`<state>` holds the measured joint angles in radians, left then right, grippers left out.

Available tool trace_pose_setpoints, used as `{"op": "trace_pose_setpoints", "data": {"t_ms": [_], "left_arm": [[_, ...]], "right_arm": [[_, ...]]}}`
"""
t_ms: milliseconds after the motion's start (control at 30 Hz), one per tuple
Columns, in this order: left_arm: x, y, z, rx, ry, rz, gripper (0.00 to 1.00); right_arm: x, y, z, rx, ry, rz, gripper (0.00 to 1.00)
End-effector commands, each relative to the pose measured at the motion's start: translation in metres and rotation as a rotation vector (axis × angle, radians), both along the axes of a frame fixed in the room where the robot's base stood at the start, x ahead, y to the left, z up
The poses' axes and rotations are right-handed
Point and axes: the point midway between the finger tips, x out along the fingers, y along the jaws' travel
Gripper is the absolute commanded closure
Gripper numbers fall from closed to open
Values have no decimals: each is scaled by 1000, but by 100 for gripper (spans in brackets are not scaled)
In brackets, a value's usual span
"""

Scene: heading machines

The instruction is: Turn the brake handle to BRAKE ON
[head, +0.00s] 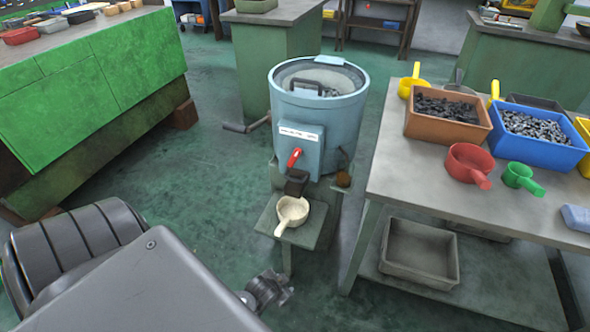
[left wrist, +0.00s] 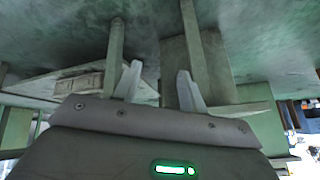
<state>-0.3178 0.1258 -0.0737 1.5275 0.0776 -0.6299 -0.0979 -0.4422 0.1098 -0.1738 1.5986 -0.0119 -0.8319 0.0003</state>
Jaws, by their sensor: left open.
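The brake handle (head: 294,157) is a short red lever on the front box of a round blue-grey machine (head: 315,120) in the head view. It slants, upper end to the right. A small white label plate (head: 297,134) sits above it, its lettering too small to read. My left arm fills the lower left of the head view, well below and in front of the handle. In the left wrist view my left gripper (left wrist: 158,70) has its two fingers apart with nothing between them. The handle does not show there. My right gripper is in neither view.
A cream scoop (head: 292,210) sits on a small shelf below the machine's spout. A bench (head: 385,200) on the right holds bins of metal parts, a red scoop (head: 467,164) and a green scoop (head: 520,178). A green bench (head: 85,90) stands left. Floor between is clear.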

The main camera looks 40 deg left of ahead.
Motion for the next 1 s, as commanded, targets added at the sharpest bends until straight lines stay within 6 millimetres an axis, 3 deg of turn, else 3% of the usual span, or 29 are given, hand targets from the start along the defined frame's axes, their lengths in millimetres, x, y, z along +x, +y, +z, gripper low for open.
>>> {"op": "trace_pose_setpoints", "data": {"t_ms": [33, 67, 233, 300, 400, 500, 667, 867, 1000], "left_arm": [[27, 6, 14, 10, -78, 8, 58], [42, 10, 32, 17, -125, 12, 58], [113, 53, 156, 106, -469, 57, 58], [130, 72, 208, 156, -617, 79, 58], [139, 92, 268, 220, -783, 109, 58], [139, 104, 307, 264, -885, 130, 58], [137, 110, 330, 291, -943, 142, 58], [145, 113, 329, 291, -943, 142, 58], [167, 121, 329, 291, -944, 143, 58]], "right_arm": [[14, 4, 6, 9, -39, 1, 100], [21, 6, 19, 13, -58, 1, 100], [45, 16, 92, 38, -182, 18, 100], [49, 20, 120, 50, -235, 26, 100], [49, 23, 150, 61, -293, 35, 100], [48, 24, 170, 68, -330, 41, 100], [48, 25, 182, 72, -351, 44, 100], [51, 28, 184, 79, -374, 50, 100], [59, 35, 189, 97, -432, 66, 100]]}}
